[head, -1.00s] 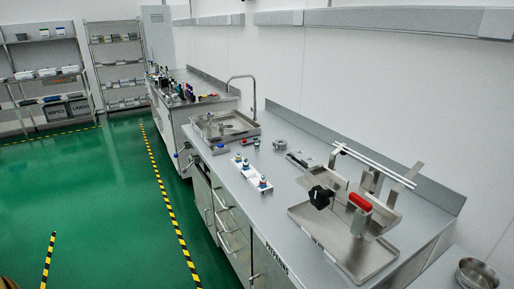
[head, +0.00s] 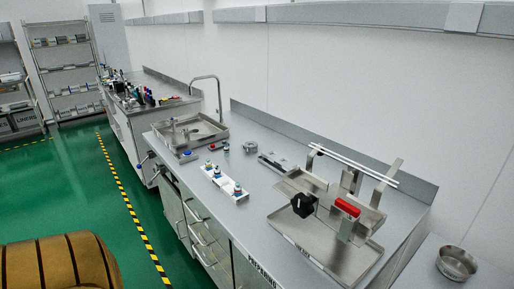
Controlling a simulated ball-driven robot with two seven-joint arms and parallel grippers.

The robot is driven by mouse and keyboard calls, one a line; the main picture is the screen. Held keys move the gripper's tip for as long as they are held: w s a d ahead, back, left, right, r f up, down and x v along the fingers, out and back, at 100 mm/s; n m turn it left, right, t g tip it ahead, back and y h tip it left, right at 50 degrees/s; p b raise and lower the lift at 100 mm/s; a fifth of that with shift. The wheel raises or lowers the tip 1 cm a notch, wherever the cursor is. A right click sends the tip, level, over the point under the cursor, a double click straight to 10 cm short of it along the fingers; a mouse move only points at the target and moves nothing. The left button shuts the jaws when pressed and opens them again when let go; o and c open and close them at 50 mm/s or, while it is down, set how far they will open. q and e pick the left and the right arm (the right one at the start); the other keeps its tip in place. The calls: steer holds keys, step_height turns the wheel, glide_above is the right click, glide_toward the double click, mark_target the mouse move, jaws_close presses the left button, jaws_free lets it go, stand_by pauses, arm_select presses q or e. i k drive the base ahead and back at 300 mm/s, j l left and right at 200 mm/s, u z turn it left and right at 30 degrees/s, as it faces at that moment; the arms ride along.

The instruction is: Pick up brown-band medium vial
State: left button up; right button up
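A white rack (head: 225,184) stands near the front edge of the steel counter, left of the tray apparatus. It holds three small vials: one at its far end (head: 209,164), one in the middle (head: 217,172) and one at its near end (head: 238,190). Their caps or tops look blue, green or dark. The bands are too small to read, so I cannot tell which is the brown-band medium vial. Neither gripper shows in the head view.
A steel tray (head: 318,262) with a red-handled clamp (head: 347,208) and a black knob (head: 303,204) stands to the right. A sink (head: 188,130) lies behind the rack. A steel bowl (head: 457,263) stands far right. The green floor (head: 75,190) left of the counter looks open.

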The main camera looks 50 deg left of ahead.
mark_target(226, 150)
steer(key=j+z, duration=0.2)
steer(key=j, duration=0.4)
steer(key=j+z, duration=0.15)
steer(key=j, duration=0.5)
steer(key=k+j+z, duration=0.2)
steer(key=j, duration=0.4)
steer(key=i, duration=0.05)
